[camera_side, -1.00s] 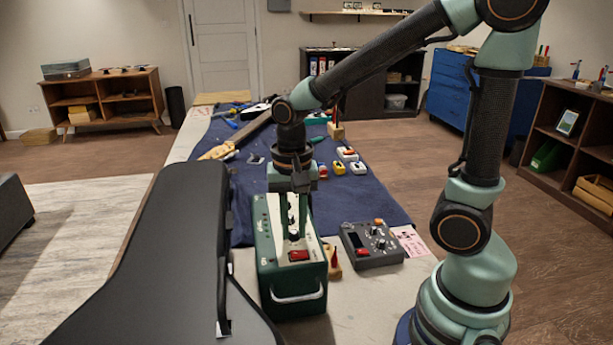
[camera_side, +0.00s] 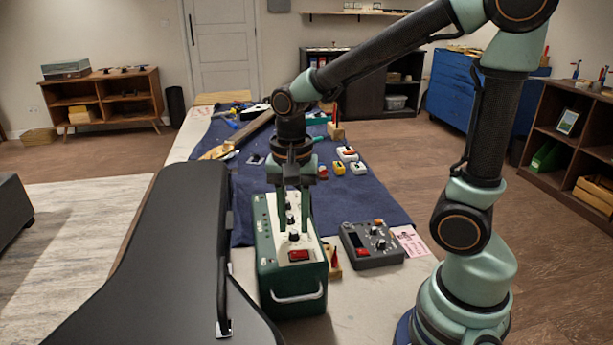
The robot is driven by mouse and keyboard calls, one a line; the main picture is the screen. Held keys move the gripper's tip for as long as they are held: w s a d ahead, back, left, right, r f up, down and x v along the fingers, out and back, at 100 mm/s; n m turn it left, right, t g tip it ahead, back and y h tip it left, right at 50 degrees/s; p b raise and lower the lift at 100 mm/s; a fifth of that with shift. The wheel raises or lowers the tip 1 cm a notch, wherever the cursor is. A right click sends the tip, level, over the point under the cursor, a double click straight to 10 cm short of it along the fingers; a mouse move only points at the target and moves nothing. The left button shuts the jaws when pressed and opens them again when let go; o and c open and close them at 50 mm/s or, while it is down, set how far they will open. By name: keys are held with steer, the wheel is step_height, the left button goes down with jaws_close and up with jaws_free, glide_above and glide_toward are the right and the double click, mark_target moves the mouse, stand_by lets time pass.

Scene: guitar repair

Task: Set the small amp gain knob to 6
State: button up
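The small amp (camera_side: 268,280) is a dark green box with a front handle, standing on the near part of the table. Its pale top panel (camera_side: 312,242) carries a row of black knobs and a red switch (camera_side: 299,255). The nearest black knob (camera_side: 294,237) sits just behind the switch. My gripper (camera_side: 294,230) points straight down over the panel. Its two green fingers are spread apart, with knobs visible between them and nothing held. I cannot tell whether the fingertips touch the panel. The knob markings and pointer are too small to read.
A grey box with knobs (camera_side: 372,245) stands right of the amp. A black guitar case (camera_side: 165,260) lies close on the left. Small pedals (camera_side: 340,168) and tools lie farther back on the blue mat (camera_side: 375,205).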

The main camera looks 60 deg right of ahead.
steer(key=shift+r, duration=2.85)
step_height(320, 180, up, 6)
steer(key=shift+f, duration=0.1)
steer(key=shift+s+d+f+n+t, duration=0.3)
steer(key=shift+f+n+t, duration=0.45)
steer(key=shift+n, duration=1.25)
steer(key=shift+s+d+f+n+t, duration=0.3)
steer(key=shift+n+t, duration=0.8)
steer(key=shift+n, duration=0.9)
steer(key=shift+s+d+f+n+t, duration=0.2)
steer(key=shift+s+f+n+t, duration=0.25)
steer(key=shift+n+t, duration=1.05)
steer(key=shift+w+n+g, duration=0.1)
steer(key=shift+n+g, duration=0.4)
steer(key=shift+g, duration=0.05)
